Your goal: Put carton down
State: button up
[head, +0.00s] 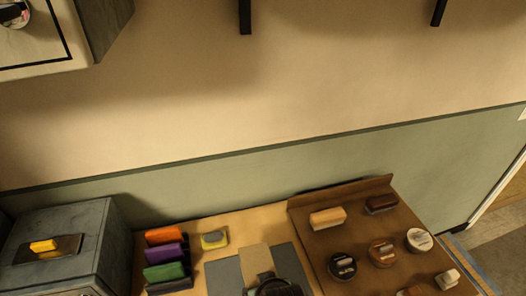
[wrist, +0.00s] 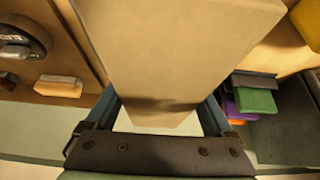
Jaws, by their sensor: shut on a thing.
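The carton (wrist: 180,50) is a plain tan box that fills the upper middle of the wrist view. My gripper (wrist: 160,112) is shut on it, with one blue-grey finger along each side. In the head view, my gripper (head: 275,285) shows dark at the bottom edge, and a tan face that looks like the carton (head: 257,258) is just behind it. Grey flat areas (head: 224,275) show on both sides of that face. The carton's underside is hidden, and I cannot tell whether it touches the tabletop.
A brown board (head: 315,250) with several tins and blocks lies to the right. A grey cabinet (head: 90,235) stands at far left. The wall is behind.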

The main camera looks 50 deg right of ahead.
jog(key=shift+f, duration=1.95)
jog(key=shift+f, duration=0.15)
jog(key=o, duration=1.4)
